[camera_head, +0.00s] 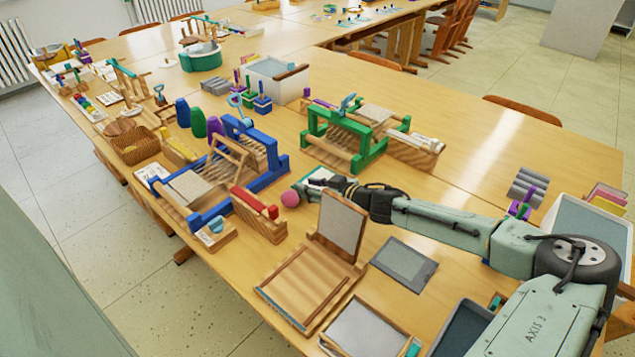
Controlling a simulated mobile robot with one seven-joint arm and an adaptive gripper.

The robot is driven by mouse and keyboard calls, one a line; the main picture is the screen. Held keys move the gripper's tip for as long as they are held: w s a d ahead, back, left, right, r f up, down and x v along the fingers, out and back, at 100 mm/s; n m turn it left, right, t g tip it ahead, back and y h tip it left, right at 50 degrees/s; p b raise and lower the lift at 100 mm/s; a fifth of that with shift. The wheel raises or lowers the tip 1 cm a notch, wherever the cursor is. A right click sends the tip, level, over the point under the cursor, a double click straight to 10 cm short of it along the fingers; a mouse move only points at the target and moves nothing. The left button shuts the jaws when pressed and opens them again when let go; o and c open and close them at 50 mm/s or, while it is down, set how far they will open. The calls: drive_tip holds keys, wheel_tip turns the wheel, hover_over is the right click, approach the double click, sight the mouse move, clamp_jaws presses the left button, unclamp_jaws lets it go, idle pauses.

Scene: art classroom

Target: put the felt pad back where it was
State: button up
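My gripper (303,189) reaches in from the right, low over the table, with its fingers pointing left. A pink ball (290,198) shows right at its fingertips; I cannot tell whether it is gripped. The finger gap is too small to make out. No piece is plainly the felt pad. Candidates are a dark grey flat rectangle (404,263) lying right of the hinged wooden frame, a grey panel (341,223) standing upright in that frame, and a light grey sheet (362,330) in a wooden tray in front.
The open wooden frame (268,291) lies at the front edge. A blue loom (262,182) stands left of my gripper and a green loom (338,160) behind it. A red-topped wooden block (254,203) is close by. Bare table (480,120) lies at the back right.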

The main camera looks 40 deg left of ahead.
drive_tip(key=shift+c, duration=0.4)
clamp_jaws()
wheel_tip(320, 180, up, 10)
drive_tip(key=b, duration=0.2)
idle(0.5)
wheel_tip(320, 180, down, 10)
drive_tip(key=shift+r+p, duration=0.1)
drive_tip(key=shift+p, duration=1)
drive_tip(key=v, duration=0.1)
drive_tip(key=b+v, duration=0.1)
drive_tip(key=v, duration=0.1)
drive_tip(key=b+v, duration=0.1)
drive_tip(key=shift+w+d, duration=0.1)
drive_tip(key=shift+d, duration=0.2)
drive_tip(key=shift+d+r, duration=0.15)
drive_tip(key=shift+d, duration=0.35)
